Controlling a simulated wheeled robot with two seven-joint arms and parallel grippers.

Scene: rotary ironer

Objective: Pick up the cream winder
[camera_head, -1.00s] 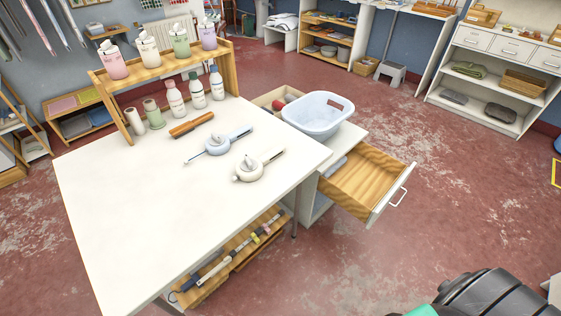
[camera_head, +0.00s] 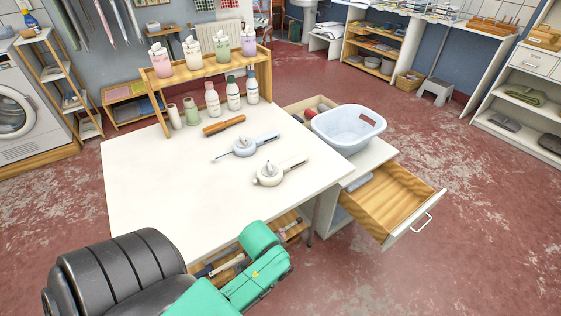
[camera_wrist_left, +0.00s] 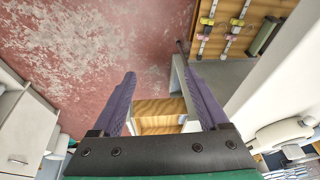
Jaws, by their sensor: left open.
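The cream winder (camera_head: 270,174) lies on the white table (camera_head: 140,200) in the head view, its pale handle pointing to the upper right. A light blue winder (camera_head: 244,147) lies just behind it. My left arm comes in from below in the head view, in front of the table, and its gripper does not show there. In the left wrist view my left gripper (camera_wrist_left: 157,68) is open, with two purple fingers apart and nothing between them. Pale shapes at that view's right edge are too cut off to name surely. My right gripper is not in view.
A brown-handled tool (camera_head: 224,125) and several bottles (camera_head: 233,94) stand or lie behind the winders, by a wooden rack (camera_head: 262,72). A blue basin (camera_head: 348,128) sits to the right, above an open wooden drawer (camera_head: 392,200). The table's front left is clear.

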